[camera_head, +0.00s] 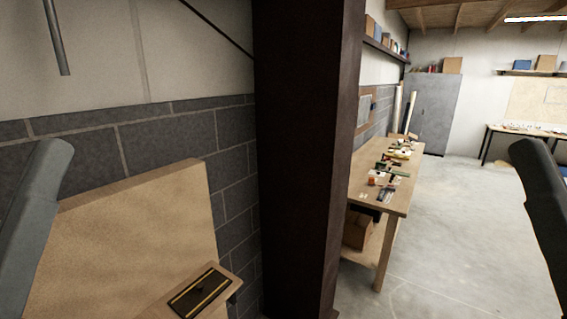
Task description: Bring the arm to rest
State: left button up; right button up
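A dark grey link of my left arm (35,215) rises along the left edge of the head view. A dark grey link of my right arm (545,205) stands at the right edge. Both are cut off by the frame, and neither gripper shows. I see no object in or near a gripper. Whether the arms are still cannot be told from this one picture.
A dark brown column (305,150) stands at the centre. Left of it are a pale wooden panel (130,230) and a small ledge bearing a black plate (200,290). A cluttered workbench (393,199) and grey cabinet (433,110) lie beyond; the concrete floor (465,230) is clear.

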pick_arm(q)
notch_tip(320, 180, up, 16)
jog(key=p, duration=1.2)
pick_arm(e)
notch_tip(320, 180, up, 16)
pick_arm(q)
notch_tip(320, 180, down, 61)
jog(key=b, duration=6.1)
pick_arm(e)
notch_tip(320, 180, down, 61)
pick_arm(q)
jog(key=shift+f, duration=0.1)
pick_arm(e)
jog(key=shift+f, duration=0.1)
